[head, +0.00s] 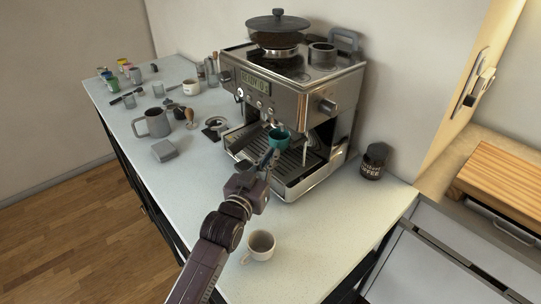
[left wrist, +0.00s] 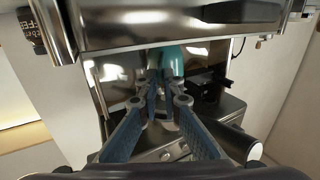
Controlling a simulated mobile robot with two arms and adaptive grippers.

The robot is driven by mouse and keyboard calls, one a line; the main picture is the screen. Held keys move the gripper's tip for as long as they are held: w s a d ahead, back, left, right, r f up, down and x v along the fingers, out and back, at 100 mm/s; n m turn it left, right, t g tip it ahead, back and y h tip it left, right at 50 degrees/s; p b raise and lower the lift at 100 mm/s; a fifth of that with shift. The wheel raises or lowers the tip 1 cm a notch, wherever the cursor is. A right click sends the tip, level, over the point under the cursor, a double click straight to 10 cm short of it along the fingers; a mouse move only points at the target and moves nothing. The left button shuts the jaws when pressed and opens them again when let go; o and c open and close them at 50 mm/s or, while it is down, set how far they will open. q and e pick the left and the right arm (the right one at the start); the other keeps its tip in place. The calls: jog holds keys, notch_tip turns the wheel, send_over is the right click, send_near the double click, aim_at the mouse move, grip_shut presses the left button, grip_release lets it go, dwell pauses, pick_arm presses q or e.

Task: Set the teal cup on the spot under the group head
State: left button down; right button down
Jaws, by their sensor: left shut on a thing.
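The teal cup (head: 279,137) is at the front of the espresso machine (head: 290,85), above the drip tray (head: 288,185) and close to the group head. My left gripper (head: 271,156) reaches in from the front and is shut on the cup. In the left wrist view the cup (left wrist: 173,62) shows between and beyond the fingertips (left wrist: 162,85), partly hidden by the fingers and the machine. Whether the cup touches the tray is hard to tell. My right gripper is not in view.
A cream mug (head: 260,246) stands on the counter in front, beside my left arm. A coffee jar (head: 374,160) stands right of the machine. A grey pitcher (head: 153,123), a grey block (head: 164,151) and several small items are on the left. The front counter is otherwise clear.

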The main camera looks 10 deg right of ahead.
pick_arm(q)
jog(key=shift+f, duration=0.15)
jog(key=c, duration=2)
grip_release()
jog(key=shift+c, duration=0.2)
